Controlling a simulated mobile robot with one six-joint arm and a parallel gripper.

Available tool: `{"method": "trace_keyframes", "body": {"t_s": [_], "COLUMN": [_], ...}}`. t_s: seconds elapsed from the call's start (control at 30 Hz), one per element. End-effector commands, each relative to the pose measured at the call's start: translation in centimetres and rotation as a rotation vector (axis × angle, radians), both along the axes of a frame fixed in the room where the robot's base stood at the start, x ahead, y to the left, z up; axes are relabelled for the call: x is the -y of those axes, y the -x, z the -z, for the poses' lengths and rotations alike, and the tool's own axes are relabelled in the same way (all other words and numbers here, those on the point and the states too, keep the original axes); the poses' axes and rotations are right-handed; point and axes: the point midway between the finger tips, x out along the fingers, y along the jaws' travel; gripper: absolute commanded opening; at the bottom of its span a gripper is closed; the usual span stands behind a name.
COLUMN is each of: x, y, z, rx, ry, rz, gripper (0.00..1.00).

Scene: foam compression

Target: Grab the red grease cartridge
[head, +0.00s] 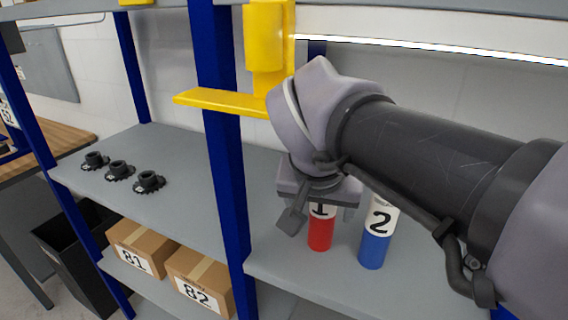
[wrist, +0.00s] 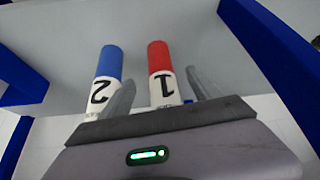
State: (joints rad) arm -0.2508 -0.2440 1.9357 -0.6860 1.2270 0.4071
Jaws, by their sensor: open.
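The red grease cartridge (head: 320,235), with a white band marked 1, stands upright on the grey shelf at the right. My gripper (head: 318,212) is over its upper part, and the gripper and wrist hide its top. In the wrist view, the red cartridge (wrist: 161,72) lies between the two spread fingers of my gripper (wrist: 160,76), with a gap to each finger. The blue cartridge (head: 374,245), marked 2, stands just right of the red one. It shows left of the fingers in the wrist view (wrist: 104,75).
A blue shelf post (head: 222,150) and a yellow bracket (head: 225,101) stand left of my arm. Several dark round parts (head: 120,169) sit on the left shelf (head: 190,185). Boxes 81 (head: 141,247) and 82 (head: 199,281) are below.

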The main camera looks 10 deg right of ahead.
Motion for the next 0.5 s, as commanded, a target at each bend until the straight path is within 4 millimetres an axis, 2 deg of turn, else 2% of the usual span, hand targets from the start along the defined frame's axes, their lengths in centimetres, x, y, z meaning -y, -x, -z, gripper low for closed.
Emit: {"method": "trace_keyframes", "body": {"t_s": [0.2, 0.3, 0.5], "x": [1.8, 1.9, 1.9], "y": [-4.2, -4.6, -4.6], "z": [0.2, 1.3, 1.1], "rx": [-0.001, 0.0, 0.0], "ry": [-0.001, 0.0, -0.001], "rz": [0.003, 0.0, 0.0], "gripper": [0.72, 0.72, 0.72]}}
